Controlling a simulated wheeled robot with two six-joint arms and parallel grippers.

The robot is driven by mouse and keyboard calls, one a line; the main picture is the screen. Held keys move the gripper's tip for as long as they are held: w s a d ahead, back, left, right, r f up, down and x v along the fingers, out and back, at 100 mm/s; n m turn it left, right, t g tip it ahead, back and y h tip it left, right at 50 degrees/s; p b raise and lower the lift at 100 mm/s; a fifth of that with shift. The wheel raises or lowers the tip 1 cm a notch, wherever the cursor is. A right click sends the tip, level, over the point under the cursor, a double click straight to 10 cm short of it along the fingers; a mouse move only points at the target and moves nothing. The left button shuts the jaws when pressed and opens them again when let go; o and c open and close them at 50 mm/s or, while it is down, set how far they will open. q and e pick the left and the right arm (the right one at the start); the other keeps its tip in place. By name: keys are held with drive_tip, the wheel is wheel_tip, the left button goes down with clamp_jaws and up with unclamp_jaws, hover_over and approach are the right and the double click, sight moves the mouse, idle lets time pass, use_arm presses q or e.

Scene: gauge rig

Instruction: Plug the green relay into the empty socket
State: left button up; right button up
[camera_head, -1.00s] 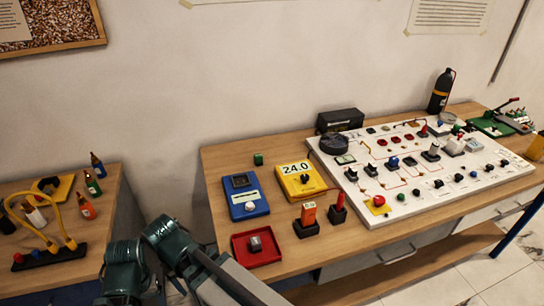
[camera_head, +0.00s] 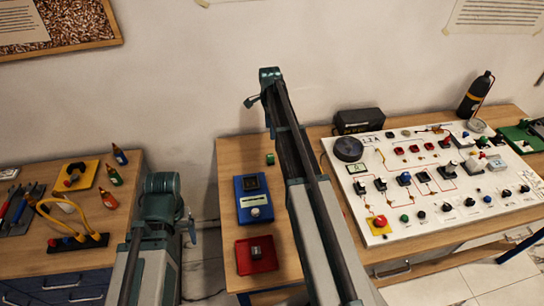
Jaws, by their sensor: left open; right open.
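A small green block (camera_head: 270,159), which looks like the green relay, sits on the wooden bench left of the white panel (camera_head: 372,228). The panel carries several small modules and sockets; I cannot tell which socket is empty. My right arm reaches up across the middle of the view, and its gripper (camera_head: 251,101), small and partly hidden behind the arm, is open in front of the wall, above the green block in the picture. My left gripper (camera_head: 192,227) is open and empty in the gap between the two benches. Neither gripper touches the relay.
A blue meter (camera_head: 253,199) and a red tray (camera_head: 241,262) holding a small grey block (camera_head: 257,252) stand on the bench near the relay. My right arm hides part of the bench beside the panel. A black box (camera_head: 358,121) stands behind the panel.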

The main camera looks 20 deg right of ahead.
drive_tip(key=b, duration=0.9)
hover_over(270, 156)
drive_tip(key=f, duration=0.8)
drive_tip(key=shift+w+d+f, duration=0.15)
drive_tip(key=shift+w+f, duration=0.1)
drive_tip(key=shift+f, duration=0.15)
drive_tip(key=shift+r, duration=0.1)
drive_tip(key=f+b, duration=0.4)
drive_tip(key=f, duration=0.1)
drive_tip(key=shift+s+f+b, duration=0.2)
drive_tip(key=shift+s+b, duration=0.05)
drive_tip(key=shift+b, duration=0.15)
drive_tip(key=shift+r, duration=0.1)
clamp_jaws()
